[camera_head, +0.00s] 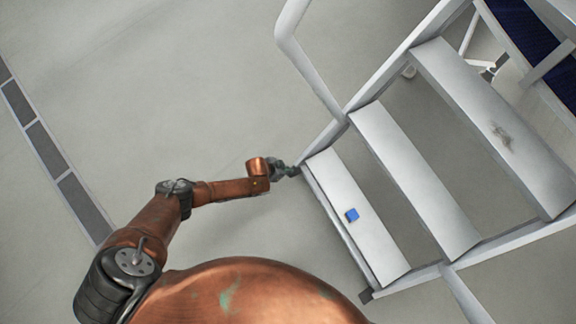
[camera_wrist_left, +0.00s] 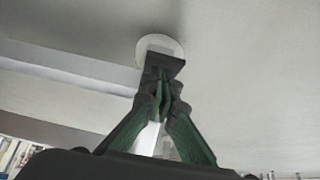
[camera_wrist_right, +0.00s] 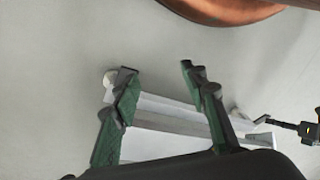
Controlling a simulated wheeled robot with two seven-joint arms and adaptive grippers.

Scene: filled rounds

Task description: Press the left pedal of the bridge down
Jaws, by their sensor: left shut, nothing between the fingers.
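The bridge, white metal steps (camera_head: 322,168) with rails, stands on the right in the head view. My left gripper (camera_head: 293,170) is shut and empty, low beside the left end of its lowest step. In the left wrist view its fingertips (camera_wrist_left: 163,72) overlap a white round part (camera_wrist_left: 162,42), which may be the left pedal; I cannot tell whether they touch it. No pedal is clear in the head view. My right gripper (camera_wrist_right: 156,72) is open and empty in the right wrist view, with a white step end (camera_wrist_right: 165,110) behind it. It is outside the head view.
A white handrail (camera_head: 305,62) rises from the bridge's left side. The grey floor (camera_head: 180,90) left of the steps is clear, with a dark tiled strip (camera_head: 37,137) farther left.

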